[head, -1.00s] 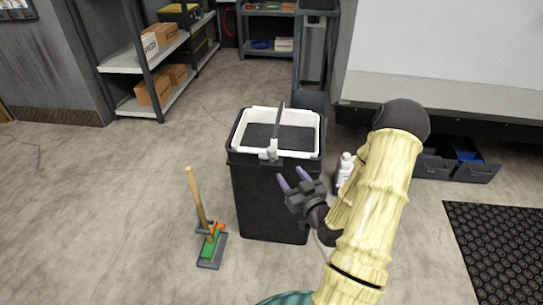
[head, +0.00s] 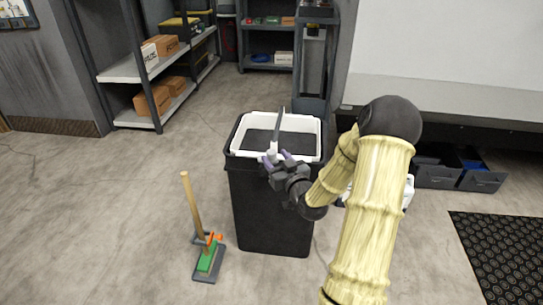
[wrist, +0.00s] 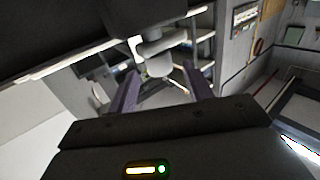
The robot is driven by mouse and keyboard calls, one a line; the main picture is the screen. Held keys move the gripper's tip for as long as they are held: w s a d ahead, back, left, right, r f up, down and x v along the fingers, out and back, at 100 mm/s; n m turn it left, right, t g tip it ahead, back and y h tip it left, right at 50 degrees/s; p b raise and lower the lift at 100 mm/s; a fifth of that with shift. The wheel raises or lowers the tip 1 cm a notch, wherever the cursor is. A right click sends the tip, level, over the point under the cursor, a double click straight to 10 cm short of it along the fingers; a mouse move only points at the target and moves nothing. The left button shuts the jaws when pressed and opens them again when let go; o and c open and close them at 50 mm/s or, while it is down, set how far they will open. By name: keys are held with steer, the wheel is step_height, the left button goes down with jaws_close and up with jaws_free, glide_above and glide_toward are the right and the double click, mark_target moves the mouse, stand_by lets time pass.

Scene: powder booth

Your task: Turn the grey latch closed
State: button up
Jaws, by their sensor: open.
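The grey latch (head: 277,132) stands at the front rim of a tall black bin (head: 270,205) with a white frame on top. It has a pale knob at its base and a long bar rising from it. In the wrist view the latch (wrist: 157,45) shows as grey rounded parts just past the fingertips. My gripper (head: 279,157) is at the front of the bin, close to the latch base. In the wrist view my gripper (wrist: 160,72) has its two purple fingers apart with nothing held. I cannot tell whether a finger touches the latch.
A wooden-handled brush (head: 195,205) and a green-topped tool (head: 208,260) are on the floor left of the bin. Shelves with boxes (head: 153,100) stand at the back left. Dark drawers (head: 435,173) and a black mat (head: 505,250) lie right. The left floor is mostly clear.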

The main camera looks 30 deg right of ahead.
mark_target(274, 156)
steer(key=shift+w+b, duration=0.3)
steer(key=shift+w, duration=1.55)
steer(key=shift+c, duration=0.2)
steer(key=c, duration=0.9)
